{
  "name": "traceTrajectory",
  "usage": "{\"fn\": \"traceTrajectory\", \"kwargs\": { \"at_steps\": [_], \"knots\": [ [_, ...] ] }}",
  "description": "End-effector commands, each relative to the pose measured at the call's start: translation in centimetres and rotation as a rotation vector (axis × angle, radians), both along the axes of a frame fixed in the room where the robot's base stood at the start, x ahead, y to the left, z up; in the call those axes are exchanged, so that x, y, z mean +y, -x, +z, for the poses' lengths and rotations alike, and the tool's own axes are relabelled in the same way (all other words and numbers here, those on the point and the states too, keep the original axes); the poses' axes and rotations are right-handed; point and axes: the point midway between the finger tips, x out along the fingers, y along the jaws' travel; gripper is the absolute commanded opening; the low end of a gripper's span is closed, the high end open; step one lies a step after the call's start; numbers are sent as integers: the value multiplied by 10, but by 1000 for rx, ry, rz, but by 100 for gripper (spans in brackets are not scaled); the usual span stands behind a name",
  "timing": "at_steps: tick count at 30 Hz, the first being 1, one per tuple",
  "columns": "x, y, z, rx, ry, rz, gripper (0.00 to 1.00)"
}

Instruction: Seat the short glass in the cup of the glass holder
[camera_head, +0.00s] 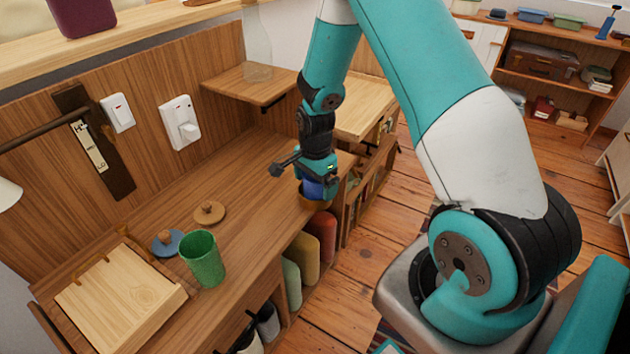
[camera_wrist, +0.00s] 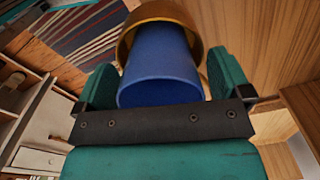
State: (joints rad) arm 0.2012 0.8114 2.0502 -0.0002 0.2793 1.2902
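A blue glass (camera_wrist: 160,78) stands between the two fingers of my gripper (camera_wrist: 163,65), its near rim close to the palm. It also shows under my gripper in the head view (camera_head: 313,188). Its far end is inside a brown-orange round cup (camera_wrist: 127,42), which shows in the head view below the glass (camera_head: 312,203) at the cabinet's front edge. How deep the glass sits is hidden. The fingers flank the glass closely; whether they press on it cannot be told. A green ribbed tumbler (camera_head: 204,260) stands upright on the cabinet top, apart from my gripper.
A blue lid (camera_head: 167,242), a tan round lid (camera_head: 209,212) and a sloped wooden board (camera_head: 120,298) lie near the tumbler. A wooden shelf (camera_head: 250,82) juts from the wall behind my gripper. Several coloured items hang below the front edge. The middle of the cabinet top (camera_head: 240,180) is clear.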

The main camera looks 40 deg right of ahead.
Motion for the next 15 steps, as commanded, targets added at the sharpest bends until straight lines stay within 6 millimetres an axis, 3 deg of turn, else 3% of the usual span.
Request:
{"fn": "traceTrajectory", "kwargs": {
  "at_steps": [9, 15],
  "knots": [
    [0, 0, 8, -1, 0, 0, 96],
    [0, -1, 44, -5, 1, 0, 96]
  ]
}}
